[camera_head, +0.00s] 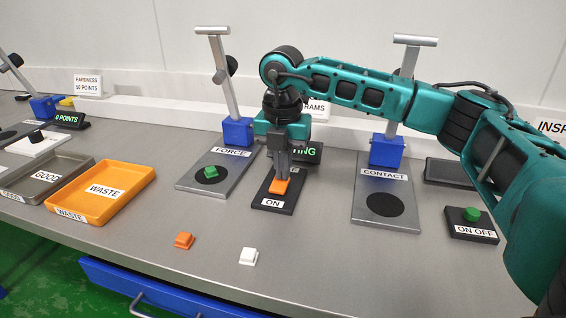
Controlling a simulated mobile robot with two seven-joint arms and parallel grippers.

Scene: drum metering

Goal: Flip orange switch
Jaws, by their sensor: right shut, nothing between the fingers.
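The orange switch (279,186) sits on a dark plate (286,206) marked ON, in the middle of the bench. My right gripper (281,176) points down right over the switch, its fingertips shut with nothing between them. The fingertips meet the top of the switch in the picture and hide part of it; I cannot tell whether they touch. My left gripper is not in view.
An orange WASTE tray (134,168) and a grey GOOD tray (17,188) stand at left. A FORCE plate (192,186) with a green block and a CONTACT plate (372,221) flank the switch. An orange block (184,240) and a white block (248,256) lie in front.

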